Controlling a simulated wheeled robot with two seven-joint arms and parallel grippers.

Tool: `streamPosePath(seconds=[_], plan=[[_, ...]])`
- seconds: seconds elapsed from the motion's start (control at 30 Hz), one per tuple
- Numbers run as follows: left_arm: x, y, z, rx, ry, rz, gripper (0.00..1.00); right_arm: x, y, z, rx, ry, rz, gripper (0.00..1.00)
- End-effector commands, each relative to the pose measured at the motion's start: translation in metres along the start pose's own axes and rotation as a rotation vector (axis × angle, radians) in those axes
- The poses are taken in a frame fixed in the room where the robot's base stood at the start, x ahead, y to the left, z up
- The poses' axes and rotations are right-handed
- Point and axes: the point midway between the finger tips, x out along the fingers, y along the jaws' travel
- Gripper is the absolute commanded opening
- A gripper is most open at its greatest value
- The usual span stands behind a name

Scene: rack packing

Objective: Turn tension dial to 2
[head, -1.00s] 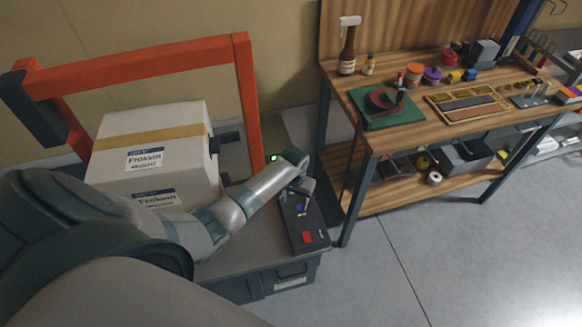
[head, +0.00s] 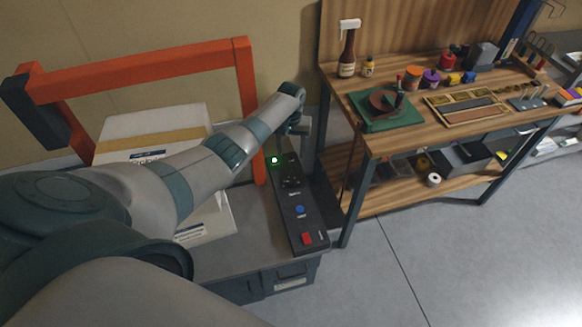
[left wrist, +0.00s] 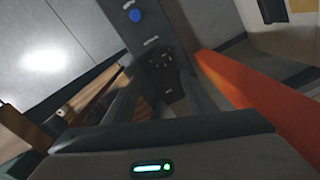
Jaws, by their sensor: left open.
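The narrow dark control panel (head: 304,222) runs along the right edge of the strapping machine. Its black tension dial area (head: 291,182) lies between a lit green lamp (head: 274,160) and a blue button (head: 299,209). The dial's setting is too small to read. In the left wrist view the dial area (left wrist: 164,74) is ahead of the fingers, with the blue button (left wrist: 135,15) beyond it. My left gripper (head: 300,134) is open and empty, above the far end of the panel and apart from the dial. My right gripper is not in view.
A red rocker switch (head: 307,238) sits at the panel's near end. The machine's orange arch (head: 130,70) stands left of the panel over a white box (head: 150,122), partly hidden by my arm. A wooden workbench (head: 365,145) with several items stands close on the right.

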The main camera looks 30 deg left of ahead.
Motion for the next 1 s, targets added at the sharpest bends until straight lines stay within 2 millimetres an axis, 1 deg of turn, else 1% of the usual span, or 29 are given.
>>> streamPosePath(seconds=[0.27,0.47,0.5,0.53,1.0], plan=[[0.011,0.001,0.000,0.000,-0.001,0.001,0.51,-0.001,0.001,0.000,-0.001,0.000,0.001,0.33],[0.028,0.000,0.001,0.000,-0.002,-0.001,0.51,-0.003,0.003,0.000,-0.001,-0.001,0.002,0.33],[0.038,0.000,0.001,0.000,-0.002,-0.002,0.51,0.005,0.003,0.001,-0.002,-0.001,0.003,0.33],[0.043,0.000,0.001,0.001,-0.001,-0.001,0.51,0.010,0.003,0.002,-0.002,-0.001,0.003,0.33],[0.094,0.000,0.000,0.001,0.001,0.000,0.51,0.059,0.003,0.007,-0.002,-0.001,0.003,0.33]])
